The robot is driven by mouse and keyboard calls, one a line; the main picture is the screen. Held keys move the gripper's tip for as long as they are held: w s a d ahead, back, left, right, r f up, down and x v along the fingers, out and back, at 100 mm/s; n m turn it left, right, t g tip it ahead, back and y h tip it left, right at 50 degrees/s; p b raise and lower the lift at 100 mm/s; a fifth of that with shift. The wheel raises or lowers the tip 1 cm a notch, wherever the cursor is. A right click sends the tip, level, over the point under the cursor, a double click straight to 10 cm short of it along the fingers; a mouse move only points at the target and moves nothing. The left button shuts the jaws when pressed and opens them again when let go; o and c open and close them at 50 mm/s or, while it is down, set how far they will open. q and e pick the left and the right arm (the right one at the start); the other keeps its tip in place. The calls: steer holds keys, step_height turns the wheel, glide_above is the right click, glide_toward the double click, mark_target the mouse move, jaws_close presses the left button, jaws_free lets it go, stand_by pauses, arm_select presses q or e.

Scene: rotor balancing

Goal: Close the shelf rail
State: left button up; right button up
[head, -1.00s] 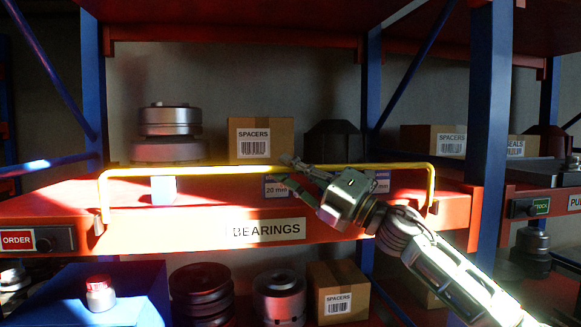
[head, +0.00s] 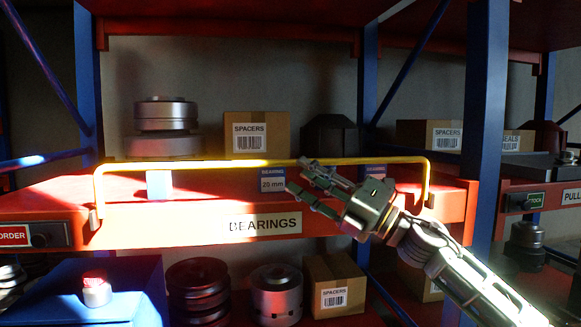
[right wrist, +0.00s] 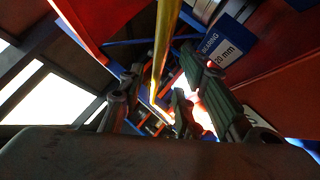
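The yellow shelf rail (head: 210,164) is a long bar with a bent-down end at each side. It stands raised across the front of the red shelf marked BEARINGS (head: 265,225). My right gripper (head: 299,175) is open in front of the rail's right half, its upper fingertip overlapping the bar in the head view. In the right wrist view the rail (right wrist: 162,50) runs down between the spread fingers (right wrist: 155,100). I cannot tell whether a finger touches it. My left gripper is not in view.
Behind the rail stand metal rotor parts (head: 166,116), a SPACERS carton (head: 257,136) and blue-labelled bearing boxes (head: 272,180). A blue upright (head: 487,110) stands to the right of the shelf. A blue surface (head: 130,290) with a red-capped container (head: 96,291) lies below left.

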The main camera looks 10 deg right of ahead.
steer(key=v, duration=0.6)
steer(key=shift+s, duration=0.25)
steer(key=shift+d, duration=0.2)
steer(key=shift+f, duration=0.1)
